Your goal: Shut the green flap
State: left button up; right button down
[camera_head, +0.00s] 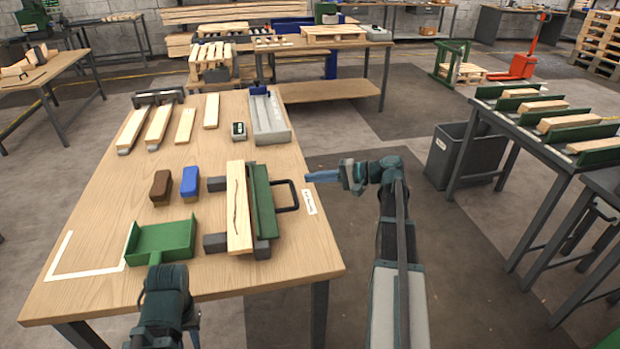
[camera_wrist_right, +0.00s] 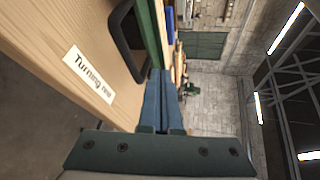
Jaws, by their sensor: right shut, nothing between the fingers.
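The green flap (camera_head: 262,201) is a long narrow panel beside a pale wooden board (camera_head: 238,205) near the table's right edge. A black loop handle (camera_head: 297,196) sticks out from its right side. Its exact angle is hard to tell. My right gripper (camera_head: 309,178) is shut and empty, just off the table edge, beyond and right of the handle, seemingly apart from it. In the right wrist view, the shut fingers (camera_wrist_right: 161,78) point past the handle (camera_wrist_right: 122,40) and the green flap edge (camera_wrist_right: 151,25). My left arm enters at the bottom; its gripper fingers do not show.
Dark grey blocks (camera_head: 215,243) support the board. A green tray (camera_head: 165,240), a brown brush-like block (camera_head: 160,185) and a blue one (camera_head: 190,181) stand left. Several wooden slats lie farther back. A white label (camera_head: 309,202) marks the table edge.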

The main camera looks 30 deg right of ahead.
pick_arm(q)
jog(key=shift+w+a+r+p, duration=0.1)
jog(key=shift+r+p, duration=0.4)
jog(key=shift+r, duration=0.05)
pick_arm(e)
jog(key=v, duration=0.7)
jog(key=shift+d+f, duration=0.2)
jog(key=shift+f, duration=0.15)
jog(key=shift+s, duration=0.2)
